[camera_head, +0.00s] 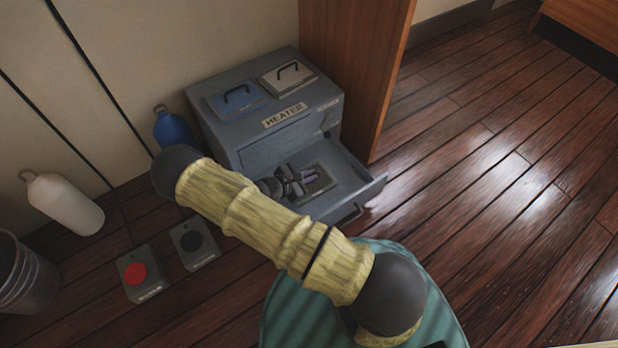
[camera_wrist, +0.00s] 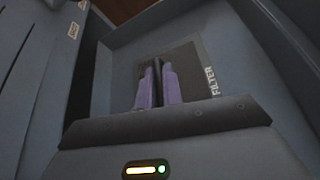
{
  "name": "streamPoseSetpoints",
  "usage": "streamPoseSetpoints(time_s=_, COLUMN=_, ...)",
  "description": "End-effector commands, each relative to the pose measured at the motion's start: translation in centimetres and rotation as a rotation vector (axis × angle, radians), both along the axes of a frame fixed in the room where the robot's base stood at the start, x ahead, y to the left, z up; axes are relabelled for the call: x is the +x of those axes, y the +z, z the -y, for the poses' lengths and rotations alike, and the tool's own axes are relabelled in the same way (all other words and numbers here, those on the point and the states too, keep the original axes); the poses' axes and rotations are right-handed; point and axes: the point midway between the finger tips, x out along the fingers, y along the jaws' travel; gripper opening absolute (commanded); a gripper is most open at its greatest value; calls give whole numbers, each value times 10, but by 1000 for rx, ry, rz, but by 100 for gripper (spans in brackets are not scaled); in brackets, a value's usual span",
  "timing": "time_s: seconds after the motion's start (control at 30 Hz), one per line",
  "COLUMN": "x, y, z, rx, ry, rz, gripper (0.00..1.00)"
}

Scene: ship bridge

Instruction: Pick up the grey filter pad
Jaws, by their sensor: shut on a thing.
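The grey filter pad (camera_wrist: 185,58) shows as a dark square on the floor of the open heater drawer (camera_head: 368,192), beside the word FILTER, in the wrist view. It also shows partly in the head view (camera_head: 321,177), with my gripper over it. My gripper (camera_head: 298,185) reaches down into the drawer. In the wrist view its purple fingers (camera_wrist: 158,88) are closed on a thin dark upright part at the pad. The fingers hide much of the pad, and I cannot tell whether it is clear of the drawer floor.
The grey heater (camera_head: 230,140) carries a blue lidded panel (camera_head: 240,103) and a grey one (camera_head: 290,75) on top. A wooden panel (camera_head: 350,70) stands close to its right. Bottles, a bucket (camera_head: 22,278) and two button boxes (camera_head: 141,273) stand left. Floor at right is clear.

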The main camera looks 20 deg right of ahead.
Motion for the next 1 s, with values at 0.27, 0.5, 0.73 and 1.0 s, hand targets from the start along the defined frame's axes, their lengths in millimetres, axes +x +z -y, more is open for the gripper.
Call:
streamPoseSetpoints(time_s=0.27, x=0, y=44, z=0, rx=-2, ry=-1, rz=1, gripper=0)
streamPoseSetpoints(time_s=0.5, x=0, y=103, z=-1, rx=1, ry=0, rz=2, gripper=0)
streamPoseSetpoints(time_s=0.73, x=0, y=154, z=0, rx=-1, ry=-1, rz=1, gripper=0)
streamPoseSetpoints(time_s=1.0, x=0, y=177, z=0, rx=-2, ry=0, rz=0, gripper=0)
